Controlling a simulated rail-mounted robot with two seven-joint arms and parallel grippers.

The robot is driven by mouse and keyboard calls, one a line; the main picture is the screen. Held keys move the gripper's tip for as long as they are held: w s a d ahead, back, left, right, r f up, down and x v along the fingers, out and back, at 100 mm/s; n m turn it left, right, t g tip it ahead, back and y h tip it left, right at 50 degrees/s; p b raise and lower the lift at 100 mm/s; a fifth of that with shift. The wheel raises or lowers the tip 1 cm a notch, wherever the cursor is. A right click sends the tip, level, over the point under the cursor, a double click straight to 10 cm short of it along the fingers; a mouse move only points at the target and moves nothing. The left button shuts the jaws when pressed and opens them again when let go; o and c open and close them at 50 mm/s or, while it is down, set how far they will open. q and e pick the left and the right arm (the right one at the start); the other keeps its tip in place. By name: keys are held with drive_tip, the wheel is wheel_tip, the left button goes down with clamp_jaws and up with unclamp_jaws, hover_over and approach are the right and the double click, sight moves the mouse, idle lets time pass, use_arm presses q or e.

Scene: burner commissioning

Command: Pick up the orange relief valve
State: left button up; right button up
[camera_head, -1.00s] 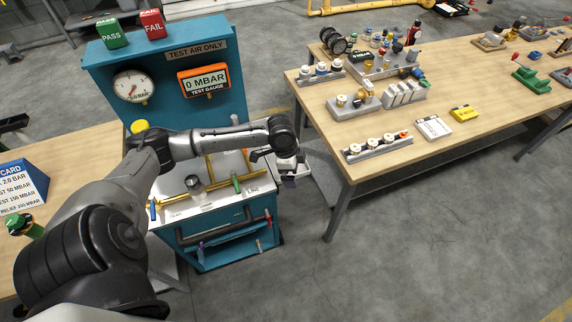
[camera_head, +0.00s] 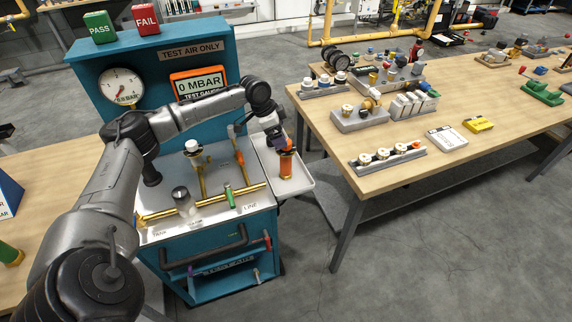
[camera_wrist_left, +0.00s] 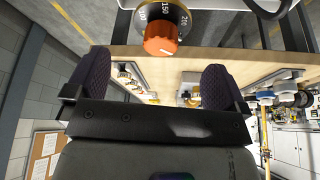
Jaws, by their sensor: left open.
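The orange relief valve (camera_head: 286,164) stands upright on the small white side tray (camera_head: 303,184) at the right of the teal test bench. It has an orange top and a brass foot. My left gripper (camera_head: 270,140) is just left of the valve's top, open and empty. In the left wrist view its dark fingers (camera_wrist_left: 157,85) are spread wide apart. I cannot tell whether a finger touches the valve. My right gripper is in neither view.
The teal bench (camera_head: 150,75) carries brass piping (camera_head: 200,200), a green-handled valve (camera_head: 228,195) and a test gauge (camera_head: 198,84). The wooden table (camera_head: 340,150) to the right holds several fittings. Open floor lies in front of that table.

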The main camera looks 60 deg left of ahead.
use_arm(q)
drive_tip(key=shift+x, duration=1.25)
drive_tip(key=b, duration=0.2)
hover_over(286, 163)
drive_tip(key=w+a, duration=0.2)
drive_tip(key=shift+s+d+f, duration=0.1)
drive_tip(key=shift+d+f, duration=0.05)
drive_tip(key=shift+f, duration=1.05)
drive_tip(key=shift+s+d+f, duration=0.1)
drive_tip(key=shift+f, duration=1.05)
drive_tip(key=c, duration=1.5)
drive_tip(key=shift+r, duration=0.1)
drive_tip(key=shift+c, duration=0.3)
